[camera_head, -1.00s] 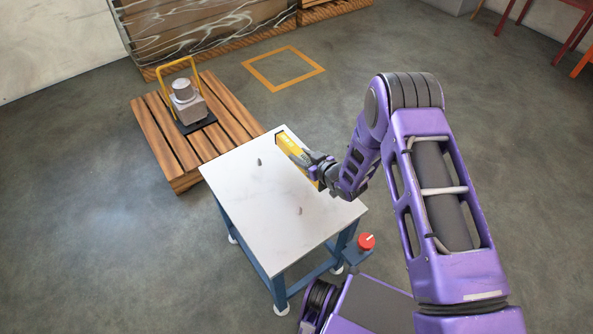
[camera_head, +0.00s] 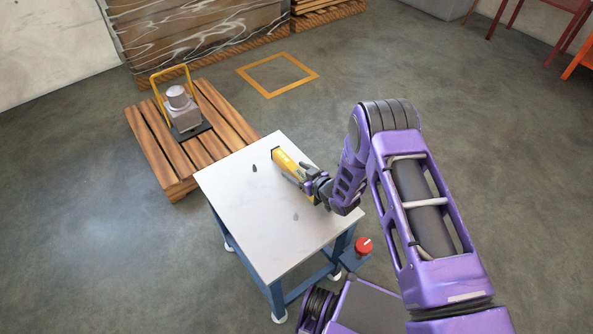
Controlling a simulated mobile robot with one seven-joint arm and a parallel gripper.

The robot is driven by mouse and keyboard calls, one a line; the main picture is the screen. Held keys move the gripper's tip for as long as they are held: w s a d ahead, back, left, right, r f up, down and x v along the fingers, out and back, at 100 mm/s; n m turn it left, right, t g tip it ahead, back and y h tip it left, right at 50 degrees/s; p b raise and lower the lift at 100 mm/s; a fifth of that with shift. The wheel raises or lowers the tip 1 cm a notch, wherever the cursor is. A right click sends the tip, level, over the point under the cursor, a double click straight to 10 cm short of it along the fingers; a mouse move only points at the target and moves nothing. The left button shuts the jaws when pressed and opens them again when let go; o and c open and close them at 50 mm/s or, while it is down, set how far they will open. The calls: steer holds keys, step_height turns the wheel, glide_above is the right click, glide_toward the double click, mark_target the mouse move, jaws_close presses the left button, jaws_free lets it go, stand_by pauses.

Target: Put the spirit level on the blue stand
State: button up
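The yellow spirit level (camera_head: 284,161) lies along the right side of the white table top, with dark end caps. My gripper (camera_head: 307,180) is at the level's middle, on its right side, and covers part of it. The fingers are small and partly hidden, so I cannot tell whether they are closed on it. The blue stand (camera_head: 276,294) appears to be the blue-legged table with the white top (camera_head: 245,215); I see no other blue stand.
Two small grey pieces lie on the table top, one a pebble-like bit (camera_head: 254,169). A red button (camera_head: 363,245) sits on a blue bracket at the table's near right. A wooden pallet (camera_head: 160,150) with a grey machine (camera_head: 183,112) stands behind left.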

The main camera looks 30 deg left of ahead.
steer(key=shift+d+r, duration=0.1)
steer(key=shift+r, duration=0.15)
steer(key=p+v, duration=0.1)
steer(key=v, duration=1)
steer(key=shift+s+d+r+p, duration=0.2)
steer(key=shift+s+d+p, duration=0.1)
steer(key=shift+p, duration=0.1)
